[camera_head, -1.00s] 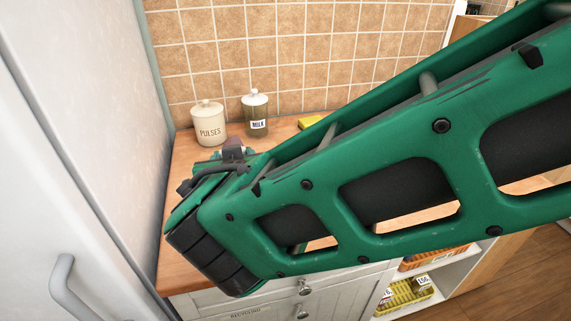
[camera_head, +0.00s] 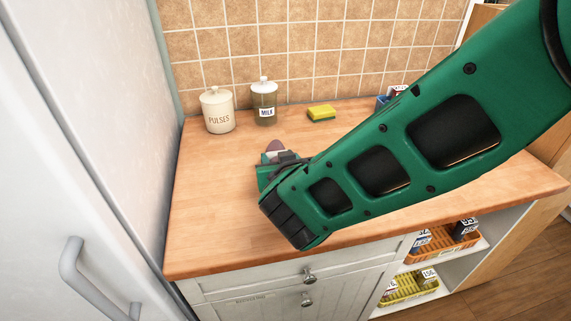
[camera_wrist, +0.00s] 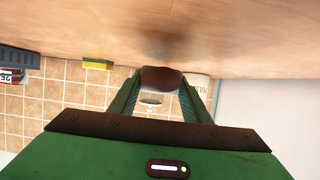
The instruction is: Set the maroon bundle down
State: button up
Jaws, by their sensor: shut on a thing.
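The maroon bundle (camera_wrist: 161,78) is a small dark rounded thing between the two fingertips of my gripper (camera_wrist: 160,88) in the wrist view. My gripper is shut on it. In the head view the bundle (camera_head: 275,148) shows just beyond the end of my arm, over the wooden counter (camera_head: 212,215). In the wrist view, which is upside down, a dark blurred shadow lies on the counter close to the bundle. I cannot tell whether the bundle touches the counter. My gripper's fingers are mostly hidden in the head view.
A cream PULSES jar (camera_head: 217,110) and a glass MILK jar (camera_head: 264,102) stand at the back left. A yellow and green sponge (camera_head: 321,113) lies to their right. A blue container (camera_head: 383,102) is partly hidden behind my arm. The counter's left and front are clear.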

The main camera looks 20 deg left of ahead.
jog(key=shift+f, duration=0.85)
jog(key=shift+f, duration=0.15)
jog(key=o, duration=1.1)
jog(key=v, duration=1.2)
